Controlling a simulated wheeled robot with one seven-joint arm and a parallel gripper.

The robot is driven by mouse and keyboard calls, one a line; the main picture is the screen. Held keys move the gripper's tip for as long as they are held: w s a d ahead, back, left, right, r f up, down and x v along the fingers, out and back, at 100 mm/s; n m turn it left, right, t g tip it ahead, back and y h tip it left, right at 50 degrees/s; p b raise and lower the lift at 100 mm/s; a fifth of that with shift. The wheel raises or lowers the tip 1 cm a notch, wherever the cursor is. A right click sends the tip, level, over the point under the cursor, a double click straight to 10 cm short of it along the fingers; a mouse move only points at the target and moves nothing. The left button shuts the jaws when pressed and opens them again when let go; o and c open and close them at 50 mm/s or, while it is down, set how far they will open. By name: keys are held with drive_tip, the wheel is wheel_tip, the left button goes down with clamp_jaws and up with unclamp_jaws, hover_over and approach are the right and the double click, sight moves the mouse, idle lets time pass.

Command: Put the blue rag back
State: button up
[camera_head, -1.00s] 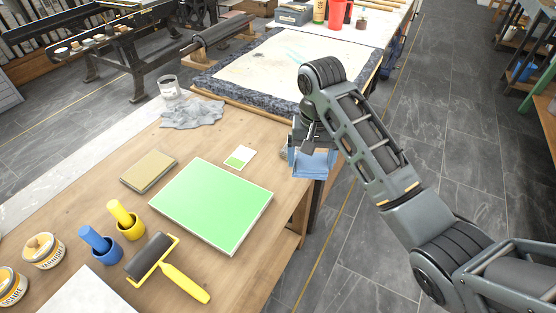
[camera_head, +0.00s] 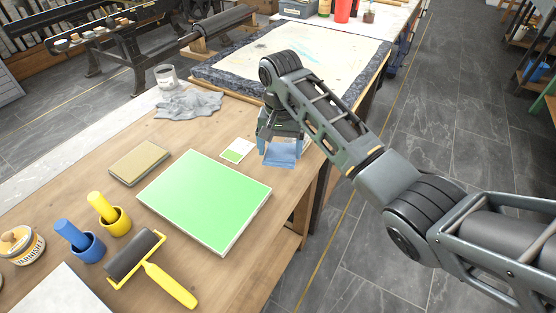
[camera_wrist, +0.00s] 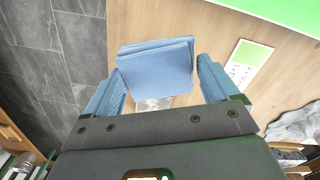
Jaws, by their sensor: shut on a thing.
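The blue rag (camera_head: 282,155) is a folded light-blue cloth. My gripper (camera_head: 280,135) is shut on it and holds it at the right edge of the wooden table, just right of the small green-and-white card (camera_head: 237,150). In the wrist view the rag (camera_wrist: 157,66) shows as a layered fold between my two blue-padded fingers (camera_wrist: 160,85), with wooden tabletop behind it. I cannot tell whether its lower edge touches the table.
A crumpled grey cloth (camera_head: 190,104) and a clear jar (camera_head: 166,77) lie beyond. A green board (camera_head: 205,200), tan block (camera_head: 138,163), yellow-handled roller (camera_head: 150,270) and blue and yellow pots (camera_head: 88,245) fill the near table. A dark-edged stone slab (camera_head: 240,85) is behind.

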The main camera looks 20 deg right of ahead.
sight(278, 158)
drive_tip(key=shift+w+a+f, duration=0.2)
drive_tip(key=shift+a+f, duration=0.05)
drive_tip(key=shift+f, duration=1.95)
drive_tip(key=shift+f, duration=0.15)
drive_tip(key=o, duration=0.8)
drive_tip(key=shift+c, duration=0.2)
wheel_tip(278, 158, up, 12)
drive_tip(key=shift+r, duration=0.15)
